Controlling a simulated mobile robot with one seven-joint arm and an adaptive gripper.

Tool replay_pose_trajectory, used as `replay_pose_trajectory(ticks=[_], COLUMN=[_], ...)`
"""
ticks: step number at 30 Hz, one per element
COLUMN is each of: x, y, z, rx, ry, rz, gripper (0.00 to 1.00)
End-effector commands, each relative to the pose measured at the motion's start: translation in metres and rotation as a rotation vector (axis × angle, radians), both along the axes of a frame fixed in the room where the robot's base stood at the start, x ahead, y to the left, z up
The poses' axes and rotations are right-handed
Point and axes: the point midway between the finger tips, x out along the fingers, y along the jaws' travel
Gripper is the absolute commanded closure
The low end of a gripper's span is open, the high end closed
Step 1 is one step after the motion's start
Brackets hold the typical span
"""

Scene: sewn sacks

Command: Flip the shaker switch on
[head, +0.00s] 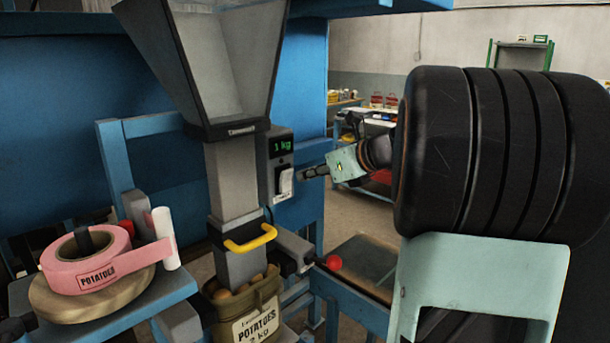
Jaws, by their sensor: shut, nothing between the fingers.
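A white rocker switch (285,182) is on the front of a grey control box (279,148) beside the hopper's chute. The switch's position, on or off, is not clear from here.
A grey hopper (222,60) feeds a chute with a yellow handle (250,238). Below stands a sack (244,312) labelled potatoes, with potatoes inside. A pink label roll (88,262) lies at the left. A red ball-shaped knob (334,263) is below my gripper. My arm fills the right side.

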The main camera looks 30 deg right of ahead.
Motion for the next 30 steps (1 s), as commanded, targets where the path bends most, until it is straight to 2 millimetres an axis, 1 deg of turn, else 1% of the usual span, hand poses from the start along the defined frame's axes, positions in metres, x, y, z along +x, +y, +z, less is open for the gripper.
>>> replay_pose_trajectory(ticks=[3,6,17,27,30], x=[0.008,0.011,0.012,0.029,0.029], y=[0.003,0.004,0.004,0.011,0.01], z=[0.004,0.004,0.005,0.022,0.017], rx=[0.0,0.001,0.001,0.001,0.001], ry=[0.0,0.0,0.0,0.002,0.0], rz=[0.001,0.0,0.0,0.001,0.0], gripper=[1.0,1.0,1.0,1.0,1.0])
